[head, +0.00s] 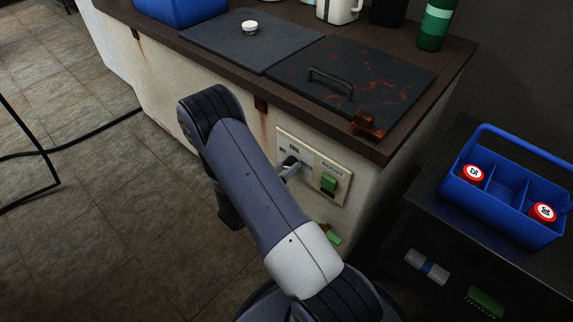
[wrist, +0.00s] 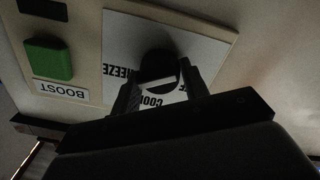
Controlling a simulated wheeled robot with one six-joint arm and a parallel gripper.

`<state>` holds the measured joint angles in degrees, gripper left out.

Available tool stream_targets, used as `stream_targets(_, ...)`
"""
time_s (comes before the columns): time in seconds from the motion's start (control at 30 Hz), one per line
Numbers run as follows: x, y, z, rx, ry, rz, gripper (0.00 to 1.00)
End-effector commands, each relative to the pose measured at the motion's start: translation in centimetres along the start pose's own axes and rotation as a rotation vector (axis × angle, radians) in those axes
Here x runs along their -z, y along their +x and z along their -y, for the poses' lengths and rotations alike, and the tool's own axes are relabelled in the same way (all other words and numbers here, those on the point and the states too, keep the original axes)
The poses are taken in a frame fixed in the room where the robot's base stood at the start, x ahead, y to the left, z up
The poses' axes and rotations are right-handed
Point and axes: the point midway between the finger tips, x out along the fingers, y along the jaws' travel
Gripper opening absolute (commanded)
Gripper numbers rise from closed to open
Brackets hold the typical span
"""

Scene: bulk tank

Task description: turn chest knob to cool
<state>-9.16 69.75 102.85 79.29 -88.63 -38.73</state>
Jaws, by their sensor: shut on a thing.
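The chest knob (wrist: 159,62) is a dark round knob on a white label plate (wrist: 185,40), seen upside down in the wrist view. Printed words on the plate include COOL and what reads as FREEZE, partly covered. My gripper (wrist: 160,84) is shut on the knob, one finger on each side of it. A light strip shows between the fingers, but I cannot tell which word the knob points at. In the head view my gripper (head: 290,167) is at the chest's control panel (head: 313,158), and the knob is mostly hidden.
A green BOOST switch (head: 328,184) sits beside the knob. The chest top has a dark lid with a handle (head: 330,77), a rusty latch (head: 367,124) and a white round item (head: 250,27). A blue caddy (head: 507,194) with red-capped items stands at right.

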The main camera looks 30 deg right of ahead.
Motion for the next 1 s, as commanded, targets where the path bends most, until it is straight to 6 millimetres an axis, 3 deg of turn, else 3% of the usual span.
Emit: stream_targets(1.0,0.02,-0.05,-0.02,0.002,-0.89,0.0,0.2)
